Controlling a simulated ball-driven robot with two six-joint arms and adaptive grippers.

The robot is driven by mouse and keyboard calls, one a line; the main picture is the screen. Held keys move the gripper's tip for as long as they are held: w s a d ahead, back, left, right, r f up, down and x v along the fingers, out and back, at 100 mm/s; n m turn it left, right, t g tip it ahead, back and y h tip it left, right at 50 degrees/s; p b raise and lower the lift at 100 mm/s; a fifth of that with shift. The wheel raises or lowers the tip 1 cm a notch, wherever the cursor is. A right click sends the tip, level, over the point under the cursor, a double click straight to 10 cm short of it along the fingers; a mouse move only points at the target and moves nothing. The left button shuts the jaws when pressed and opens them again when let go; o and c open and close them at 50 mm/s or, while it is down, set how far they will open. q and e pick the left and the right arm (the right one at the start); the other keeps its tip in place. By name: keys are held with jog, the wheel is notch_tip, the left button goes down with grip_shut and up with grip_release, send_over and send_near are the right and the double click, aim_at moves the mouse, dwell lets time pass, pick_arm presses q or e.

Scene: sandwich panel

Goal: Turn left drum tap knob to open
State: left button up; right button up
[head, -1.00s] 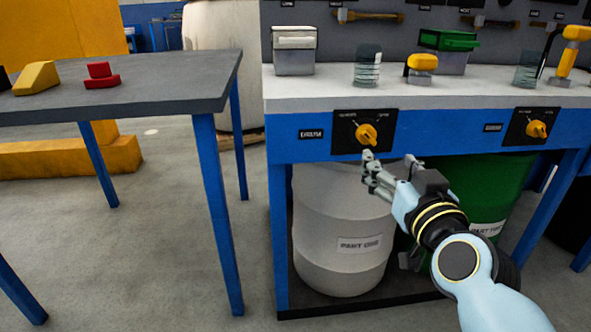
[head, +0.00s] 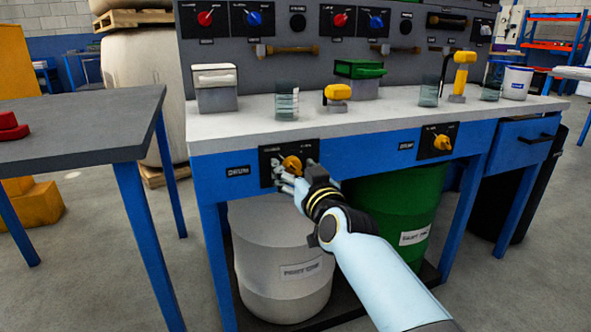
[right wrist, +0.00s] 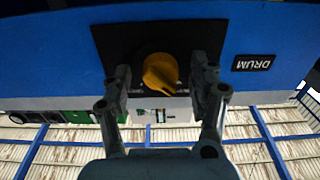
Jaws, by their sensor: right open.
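The left drum tap knob (head: 291,163) is a yellow rotary knob on a black plate (head: 267,171) on the blue front of the bench. A "DRUM" label is beside the plate. My right gripper (head: 291,178) is at this knob in the head view, partly covering the plate. In the right wrist view, the knob (right wrist: 160,72) sits between the two spread fingers of my right gripper (right wrist: 163,82). The gripper is open; I cannot tell whether a finger touches the knob. The pale drum (head: 282,255) stands below. My left gripper is out of view.
A second yellow knob (head: 442,142) is farther right on the bench, above a green drum (head: 412,205). Jars, a grey box (head: 216,97) and yellow tools stand on the benchtop. A grey table (head: 75,125) with blue legs is at the left.

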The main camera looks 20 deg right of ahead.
jog(key=shift+c, duration=0.3)
jog(key=c, duration=1.1)
